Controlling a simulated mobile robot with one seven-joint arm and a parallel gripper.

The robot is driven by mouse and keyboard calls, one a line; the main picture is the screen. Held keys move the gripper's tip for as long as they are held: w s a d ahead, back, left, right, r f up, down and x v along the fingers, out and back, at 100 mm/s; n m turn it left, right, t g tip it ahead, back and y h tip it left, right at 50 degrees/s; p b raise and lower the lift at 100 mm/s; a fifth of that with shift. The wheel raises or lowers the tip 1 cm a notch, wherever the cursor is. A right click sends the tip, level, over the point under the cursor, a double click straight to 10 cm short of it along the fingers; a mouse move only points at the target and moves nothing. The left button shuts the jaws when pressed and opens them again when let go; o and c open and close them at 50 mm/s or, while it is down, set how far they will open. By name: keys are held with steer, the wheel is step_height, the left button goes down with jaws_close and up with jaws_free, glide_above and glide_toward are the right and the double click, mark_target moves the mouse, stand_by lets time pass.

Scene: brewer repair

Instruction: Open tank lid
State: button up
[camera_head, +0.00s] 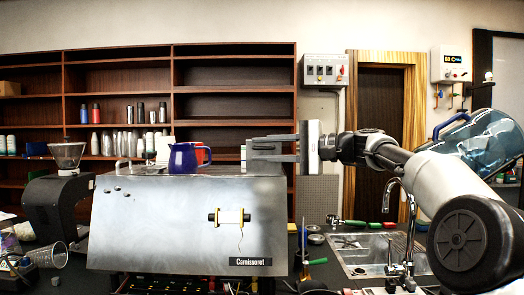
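The brewer (160,225) is a wide silver machine with a "Carnisseret" label, standing in the middle of the bench. I cannot clearly pick out its tank lid; the back of its top is largely hidden. My gripper (258,149) is level above the brewer's top right end, pointing left. Its two fingers are apart, one above the other. A grey block-like shape shows around the fingertips; I cannot tell whether it is part of the fingers or something between them.
A blue pitcher (183,158) stands on the brewer's top, with a red item behind it. A black grinder (55,205) is at the left, near a tipped clear cup (50,256). A sink (370,250) with a tap is at the right. A large blue water bottle (480,140) is behind my arm.

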steer(key=p+v, duration=0.1)
steer(key=v, duration=1.5)
steer(key=shift+d, duration=0.35)
steer(key=shift+s, duration=0.15)
steer(key=s+a+f+g+h, duration=0.1)
steer(key=s+a+f+h, duration=0.3)
steer(key=a+f, duration=0.3)
steer(key=s+a+f+g+h, duration=0.1)
steer(key=s+a+f+h, duration=0.25)
steer(key=a+f, duration=0.35)
steer(key=s+d+f+n+h, duration=0.2)
steer(key=s+d+f+h, duration=0.15)
steer(key=s+f, duration=0.4)
steer(key=s+d+f+n+t+h, duration=0.15)
steer(key=s+d+f, duration=0.3)
steer(key=s, duration=0.55)
steer(key=s+d+f+n+g+h, duration=0.1)
steer(key=s+d+f+n+h, duration=0.1)
steer(key=s+d+f+h, duration=0.45)
step_height(320, 180, up, 22)
steer(key=s+a+y+p, duration=0.1)
steer(key=a+y+p, duration=0.1)
steer(key=p, duration=1.7)
steer(key=shift+f+y+p, duration=0.2)
steer(key=shift+y+p, duration=0.2)
